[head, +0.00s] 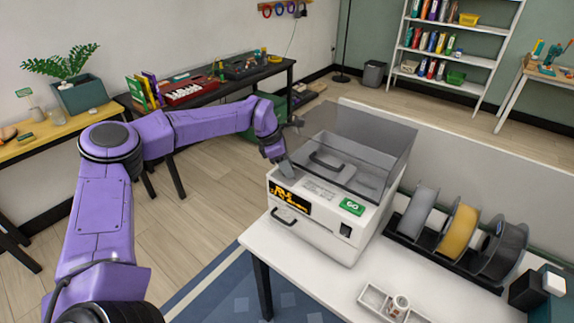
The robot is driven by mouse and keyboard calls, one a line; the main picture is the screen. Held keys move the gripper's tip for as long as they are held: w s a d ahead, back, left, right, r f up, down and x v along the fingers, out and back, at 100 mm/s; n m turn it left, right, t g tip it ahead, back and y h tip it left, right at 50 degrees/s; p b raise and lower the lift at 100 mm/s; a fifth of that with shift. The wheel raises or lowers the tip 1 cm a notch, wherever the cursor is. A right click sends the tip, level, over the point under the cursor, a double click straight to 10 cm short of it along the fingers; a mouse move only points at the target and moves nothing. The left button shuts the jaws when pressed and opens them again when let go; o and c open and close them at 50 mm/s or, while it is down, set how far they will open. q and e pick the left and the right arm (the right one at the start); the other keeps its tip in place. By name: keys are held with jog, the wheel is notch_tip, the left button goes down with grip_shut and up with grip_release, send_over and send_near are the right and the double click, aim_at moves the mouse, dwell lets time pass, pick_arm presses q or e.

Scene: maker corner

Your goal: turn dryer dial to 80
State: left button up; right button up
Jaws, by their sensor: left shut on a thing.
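The dryer (318,238) is a white box on the white table, with a tinted clear lid (375,130) standing raised at its back. Its front has a black display (290,198) with orange marks too small to read, a green GO label (352,207) and a dark switch (345,230). My right gripper is not in view.
Spools (457,232) stand in a black rack right of the dryer. A white divided tray (377,300) with a small roll lies at the table's front. A black and white block (530,288) stands at the right edge. The floor (185,235) left of the table is clear.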

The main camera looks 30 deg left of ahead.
pick_arm(q)
jog(key=shift+m+g, duration=0.3)
jog(key=shift+m, duration=0.4)
jog(key=o, duration=1)
jog(key=shift+a, duration=0.1)
jog(key=shift+a+r, duration=0.1)
jog(key=shift+r, duration=0.3)
jog(key=b+v, duration=0.2)
jog(key=v, duration=0.7)
jog(key=shift+s+a+r, duration=0.15)
jog(key=shift+a+r, duration=0.05)
jog(key=shift+r, duration=0.1)
